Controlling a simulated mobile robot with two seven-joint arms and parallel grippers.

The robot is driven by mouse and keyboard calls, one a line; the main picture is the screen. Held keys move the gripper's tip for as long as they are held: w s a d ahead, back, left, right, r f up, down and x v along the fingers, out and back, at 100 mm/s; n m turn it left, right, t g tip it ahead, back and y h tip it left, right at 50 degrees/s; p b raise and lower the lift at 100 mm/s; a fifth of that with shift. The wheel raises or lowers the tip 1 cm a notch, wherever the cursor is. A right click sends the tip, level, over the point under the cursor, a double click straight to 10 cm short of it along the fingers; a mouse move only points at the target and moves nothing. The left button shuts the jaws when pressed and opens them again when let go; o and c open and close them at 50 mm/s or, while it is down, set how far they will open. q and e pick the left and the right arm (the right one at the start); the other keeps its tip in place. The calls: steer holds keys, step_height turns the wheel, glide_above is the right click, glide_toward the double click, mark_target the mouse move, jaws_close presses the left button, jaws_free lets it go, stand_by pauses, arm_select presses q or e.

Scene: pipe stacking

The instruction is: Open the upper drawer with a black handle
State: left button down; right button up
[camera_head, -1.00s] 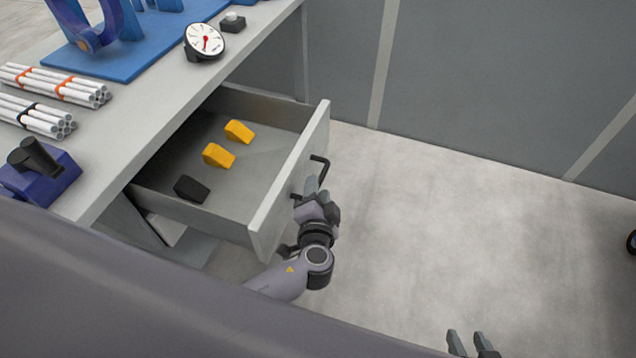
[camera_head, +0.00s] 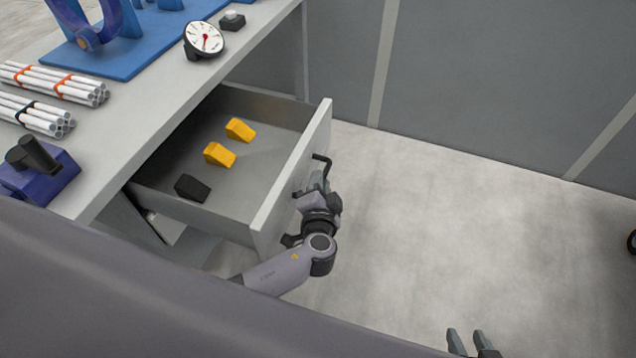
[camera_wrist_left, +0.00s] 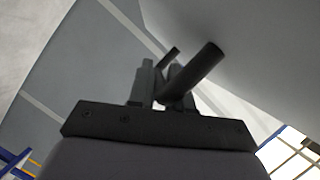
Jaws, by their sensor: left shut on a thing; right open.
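The upper drawer (camera_head: 290,185) under the grey workbench is pulled well out, its inside in view. Its black handle (camera_head: 325,160) sits on the outer front face. My left gripper (camera_head: 318,178) is at the handle, shut on it. In the left wrist view the black handle (camera_wrist_left: 195,75) passes between the fingers of my left gripper (camera_wrist_left: 160,85). My right gripper (camera_head: 472,342) is open and empty at the bottom edge of the head view, away from the drawer; only its fingertips show.
Two yellow blocks (camera_head: 240,130) (camera_head: 219,155) and a black block (camera_head: 192,188) lie in the drawer. White pipe bundles (camera_head: 55,82), a dial gauge (camera_head: 204,38) and a dark blue fixture (camera_head: 40,172) stand on the workbench (camera_head: 140,135). The floor (camera_head: 450,210) right of the drawer is clear.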

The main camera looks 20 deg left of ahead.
arm_select(q)
steer(key=d+b, duration=0.1)
steer(key=d, duration=0.2)
steer(key=shift+s+d+b, duration=0.1)
steer(key=shift+d+b, duration=0.1)
steer(key=shift+b, duration=0.1)
arm_select(e)
steer(key=shift+a+f, duration=0.25)
steer(key=shift+f, duration=0.35)
arm_select(q)
steer(key=c, duration=1.1)
jaws_free()
arm_select(e)
steer(key=shift+w, duration=0.1)
arm_select(q)
steer(key=shift+s, duration=0.1)
arm_select(e)
steer(key=shift+d, duration=0.15)
